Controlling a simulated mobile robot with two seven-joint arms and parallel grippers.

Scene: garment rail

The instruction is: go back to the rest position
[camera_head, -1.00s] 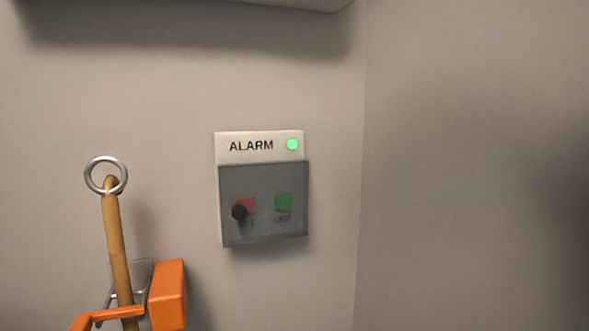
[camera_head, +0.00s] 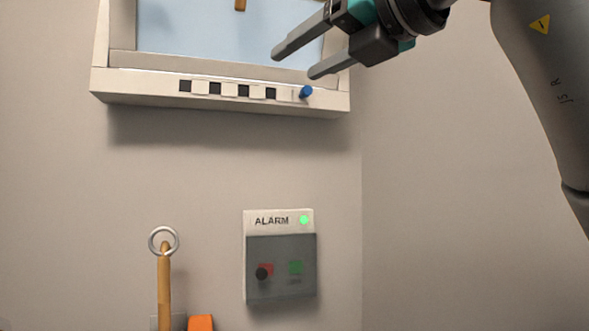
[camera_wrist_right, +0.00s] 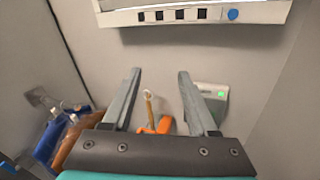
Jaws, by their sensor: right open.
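My right gripper (camera_head: 292,64) is open and empty at the top of the head view, in front of the window frame. In the right wrist view its two fingers (camera_wrist_right: 158,95) stand apart with nothing between them in their grasp. My left gripper is not in view. The alarm box (camera_head: 280,258) hangs on the wall, with a lit green lamp (camera_head: 304,220), and a dark see-through cover over a red and a green button. It also shows in the right wrist view (camera_wrist_right: 214,96), partly behind a finger.
A white window frame (camera_head: 140,94) with dark squares and a blue knob (camera_head: 306,91) juts from the wall above. A wooden pole (camera_head: 164,290) with a metal ring stands left of the box, by an orange part (camera_head: 201,323). Blue and brown garments (camera_wrist_right: 70,140) hang at left.

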